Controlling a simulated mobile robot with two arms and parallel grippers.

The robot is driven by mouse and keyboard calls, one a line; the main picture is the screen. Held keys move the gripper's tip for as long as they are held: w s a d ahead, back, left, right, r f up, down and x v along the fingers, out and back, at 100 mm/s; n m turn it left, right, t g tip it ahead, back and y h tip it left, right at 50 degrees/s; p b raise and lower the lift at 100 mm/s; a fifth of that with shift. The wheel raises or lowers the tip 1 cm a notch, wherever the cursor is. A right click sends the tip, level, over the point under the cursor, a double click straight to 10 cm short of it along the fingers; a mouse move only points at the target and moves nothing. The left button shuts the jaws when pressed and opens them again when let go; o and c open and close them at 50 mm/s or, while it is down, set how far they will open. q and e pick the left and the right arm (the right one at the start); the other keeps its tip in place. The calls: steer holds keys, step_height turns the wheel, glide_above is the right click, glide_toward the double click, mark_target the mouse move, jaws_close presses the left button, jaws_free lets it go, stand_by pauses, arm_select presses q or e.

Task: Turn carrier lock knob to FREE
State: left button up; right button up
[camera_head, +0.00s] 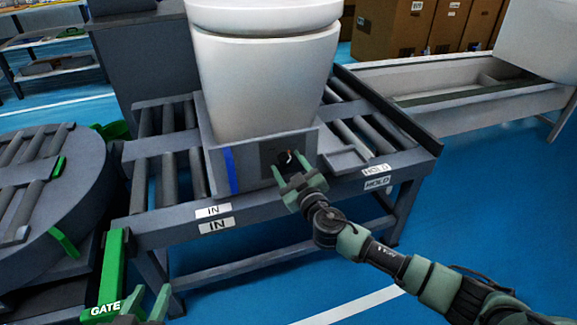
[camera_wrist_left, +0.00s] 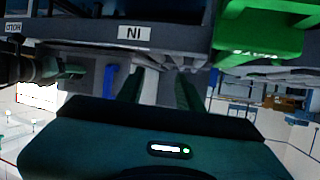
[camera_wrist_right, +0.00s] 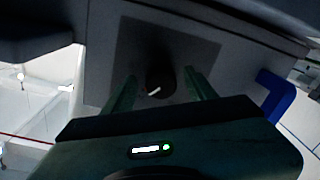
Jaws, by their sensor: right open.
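The carrier lock knob (camera_head: 283,158) is dark and round with a pale pointer mark, on a dark square plate on the front of the grey carrier (camera_head: 215,165) under a white toilet (camera_head: 262,80). My right gripper (camera_head: 289,172) is open in front of the plate. In the right wrist view the knob (camera_wrist_right: 160,80) shows between the two spread fingers (camera_wrist_right: 162,88); I cannot tell whether they touch it. No FREE lettering is readable. My left gripper (camera_head: 146,302) is open and empty at the lower left, beside the green GATE lever (camera_head: 108,275).
The carrier stands on a roller conveyor (camera_head: 170,145) with IN and HOLD labels on its front rail. A round roller table (camera_head: 45,190) is at the left. Cardboard boxes (camera_head: 400,28) and a grey trough (camera_head: 455,80) are behind. The blue floor in front is open.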

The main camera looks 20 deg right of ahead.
jaws_close()
